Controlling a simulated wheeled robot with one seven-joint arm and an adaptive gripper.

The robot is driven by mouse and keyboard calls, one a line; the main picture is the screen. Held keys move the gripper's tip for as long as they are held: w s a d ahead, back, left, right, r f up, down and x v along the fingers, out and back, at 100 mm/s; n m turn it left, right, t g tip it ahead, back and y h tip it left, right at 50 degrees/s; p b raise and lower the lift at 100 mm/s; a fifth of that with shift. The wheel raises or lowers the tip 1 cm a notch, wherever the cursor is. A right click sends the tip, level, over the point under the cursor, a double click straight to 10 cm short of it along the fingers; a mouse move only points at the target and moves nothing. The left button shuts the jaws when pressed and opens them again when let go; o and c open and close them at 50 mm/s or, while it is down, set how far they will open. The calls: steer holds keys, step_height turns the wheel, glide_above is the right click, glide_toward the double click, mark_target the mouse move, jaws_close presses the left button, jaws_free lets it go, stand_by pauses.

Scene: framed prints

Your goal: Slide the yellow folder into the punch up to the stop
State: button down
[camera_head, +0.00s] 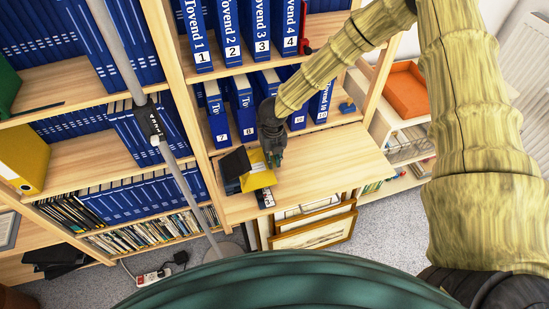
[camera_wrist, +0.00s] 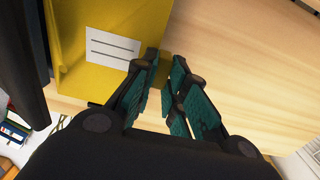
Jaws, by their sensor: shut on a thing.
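The yellow folder (camera_head: 260,179) is on the pull-out wooden shelf, with its left side against the dark punch (camera_head: 234,164). In the wrist view the folder (camera_wrist: 98,75) bears a white label with lines and fills the upper left. The dark body of the punch (camera_wrist: 22,70) runs along its left edge. I cannot tell how far the folder's edge goes into the punch. My gripper (camera_head: 274,158) is at the folder's right side. In the wrist view its teal fingers (camera_wrist: 165,66) are shut on the folder's near right corner.
The wooden shelf (camera_head: 335,165) is clear to the right of the folder. Blue numbered binders (camera_head: 241,105) stand behind it. A small black-and-white item (camera_head: 265,198) is at the shelf's front edge. Framed prints (camera_head: 315,232) lean below. A grey pole (camera_head: 180,175) stands left.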

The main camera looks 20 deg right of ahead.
steer(key=shift+a, duration=1.2)
steer(key=c, duration=1.4)
jaws_free()
steer(key=shift+o, duration=0.2)
steer(key=shift+r, duration=0.15)
step_height(320, 180, up, 7)
steer(key=p, duration=0.5)
steer(key=shift+s+f, duration=0.1)
steer(key=shift+f, duration=0.1)
